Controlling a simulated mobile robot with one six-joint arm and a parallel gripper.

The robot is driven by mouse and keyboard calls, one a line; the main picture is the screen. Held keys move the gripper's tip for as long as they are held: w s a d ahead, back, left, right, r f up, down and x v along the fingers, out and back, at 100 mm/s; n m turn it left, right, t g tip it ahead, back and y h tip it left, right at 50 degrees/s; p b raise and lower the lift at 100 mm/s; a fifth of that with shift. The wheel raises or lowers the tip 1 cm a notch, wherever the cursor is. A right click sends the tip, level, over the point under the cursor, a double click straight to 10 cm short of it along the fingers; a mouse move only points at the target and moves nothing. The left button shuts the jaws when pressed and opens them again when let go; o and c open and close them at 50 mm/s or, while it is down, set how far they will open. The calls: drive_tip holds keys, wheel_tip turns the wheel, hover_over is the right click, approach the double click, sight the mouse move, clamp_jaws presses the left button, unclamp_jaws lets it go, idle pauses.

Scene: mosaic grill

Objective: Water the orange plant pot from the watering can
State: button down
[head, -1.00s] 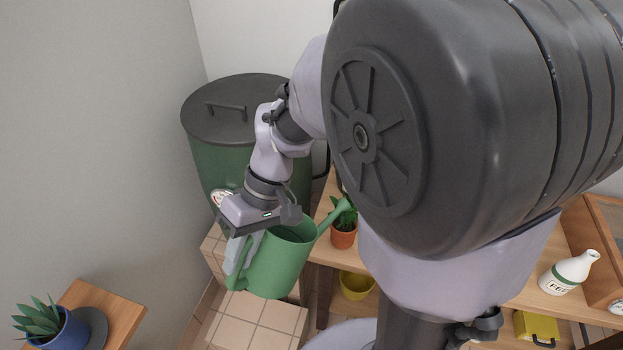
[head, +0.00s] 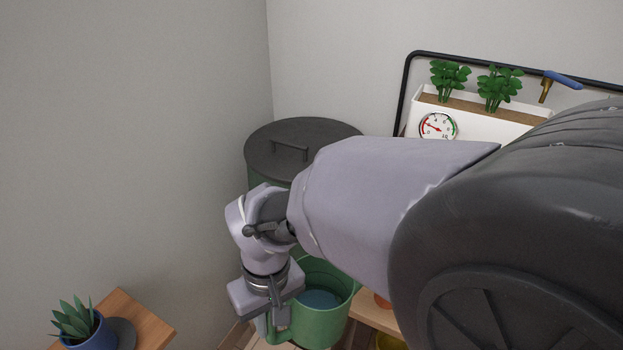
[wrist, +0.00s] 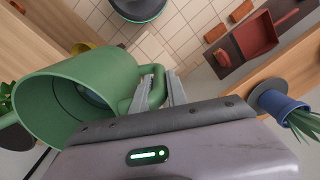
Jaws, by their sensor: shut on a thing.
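My gripper (wrist: 172,90) is shut on the handle of the green watering can (wrist: 110,68). In the head view the can (head: 322,330) hangs below my wrist, roughly upright, with bluish water (head: 318,299) inside. My fingers at the handle are mostly hidden there by the wrist. The orange plant pot (head: 382,300) shows only as a sliver right of the can; my arm hides the rest, including its plant. The can's spout is hidden behind my arm in the head view.
A dark-lidded green barrel (head: 300,150) stands behind my arm in the corner. A blue pot (head: 88,335) with a spiky plant sits on a wooden surface at lower left. A yellow bowl (head: 388,343) is below the orange pot. A red dustpan (wrist: 252,38) shows in the wrist view.

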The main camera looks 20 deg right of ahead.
drive_tip(key=shift+f+h, duration=0.4)
drive_tip(key=shift+f, duration=0.2)
drive_tip(key=shift+w+d, duration=0.1)
wheel_tip(320, 180, up, 4)
drive_tip(key=p, duration=0.4)
drive_tip(key=shift+r, duration=0.25)
drive_tip(key=shift+f, duration=0.15)
